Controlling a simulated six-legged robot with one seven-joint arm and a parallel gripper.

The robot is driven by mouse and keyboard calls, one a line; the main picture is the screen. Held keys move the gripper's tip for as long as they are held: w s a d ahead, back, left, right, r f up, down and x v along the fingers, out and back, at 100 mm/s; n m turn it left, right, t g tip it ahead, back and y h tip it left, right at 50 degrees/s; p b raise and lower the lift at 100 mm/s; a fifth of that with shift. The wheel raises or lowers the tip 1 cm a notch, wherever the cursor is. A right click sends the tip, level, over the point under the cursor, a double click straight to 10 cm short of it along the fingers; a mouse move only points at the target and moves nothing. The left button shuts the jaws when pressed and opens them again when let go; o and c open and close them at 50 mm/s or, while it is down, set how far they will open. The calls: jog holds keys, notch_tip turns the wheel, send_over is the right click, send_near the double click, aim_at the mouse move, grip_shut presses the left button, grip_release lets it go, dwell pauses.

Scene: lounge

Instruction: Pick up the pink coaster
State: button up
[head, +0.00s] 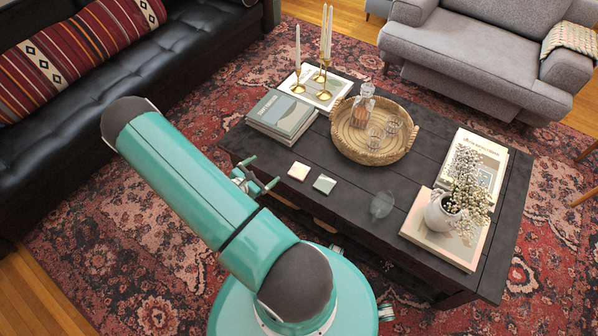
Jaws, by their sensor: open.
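The pink coaster (298,171) is a small, pale pink square lying flat on the dark coffee table (345,215), near its front left edge. A pale green coaster (324,184) lies just right of it, apart from it. Nothing shows between the fingers. My teal arm hides part of the gripper's base; its exact height above the table is hard to tell.
Stacked books (282,114) lie behind the coasters. A woven tray (343,145) holds a decanter and glasses. Gold candlesticks (298,82) stand at the back left. A white vase (442,213) with flowers stands on a book at right. A faint clear object (382,205) sits right of the coasters.

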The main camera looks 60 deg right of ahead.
jog(key=s+f+n+t, duration=0.2)
jog(key=s+f+n, duration=0.3)
jog(key=f, duration=0.5)
send_near(299, 170)
jog(key=shift+m, duration=0.4)
jog(key=x, duration=0.7)
jog(key=shift+d+f, duration=0.15)
jog(key=shift+c, duration=0.2)
jog(key=c, duration=1.1)
